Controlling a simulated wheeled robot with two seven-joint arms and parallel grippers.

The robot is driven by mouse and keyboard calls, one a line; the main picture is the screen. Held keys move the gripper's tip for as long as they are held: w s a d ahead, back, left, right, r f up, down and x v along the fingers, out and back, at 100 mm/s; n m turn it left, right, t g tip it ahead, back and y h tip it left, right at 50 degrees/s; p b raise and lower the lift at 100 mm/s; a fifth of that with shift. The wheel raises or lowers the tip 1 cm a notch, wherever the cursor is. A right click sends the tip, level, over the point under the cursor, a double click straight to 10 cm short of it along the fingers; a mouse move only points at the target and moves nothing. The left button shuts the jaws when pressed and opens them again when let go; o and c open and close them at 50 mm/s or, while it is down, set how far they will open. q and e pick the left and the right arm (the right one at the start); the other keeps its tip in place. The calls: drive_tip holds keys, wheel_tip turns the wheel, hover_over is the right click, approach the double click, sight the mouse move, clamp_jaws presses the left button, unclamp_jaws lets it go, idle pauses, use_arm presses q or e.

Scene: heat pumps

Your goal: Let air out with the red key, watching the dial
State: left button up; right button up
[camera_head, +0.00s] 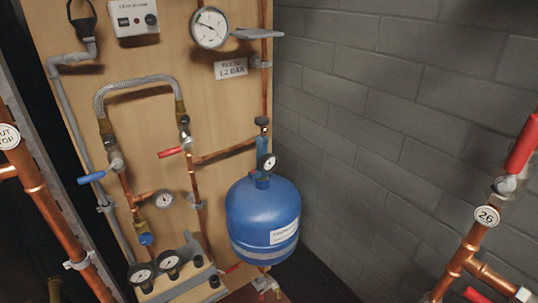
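A large round dial (209,27) with a white face and a patch of green hangs at the top of the wooden board. A smaller dial (268,162) sits on top of the blue tank (262,222). A small red part (254,173) shows beside that smaller dial; I cannot tell whether it is the red key. Red lever handles also show on the board's valve (170,152) and on the pipe at the far right (522,145). Neither of my grippers is in view.
A sign reading 1.2 BAR (230,68) is below the large dial, and a grey shelf (257,34) is beside it. A braided hose (135,84), blue lever (91,177) and lower gauges (141,273) crowd the board. Copper pipes stand at both sides. The grey block wall (380,130) is bare.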

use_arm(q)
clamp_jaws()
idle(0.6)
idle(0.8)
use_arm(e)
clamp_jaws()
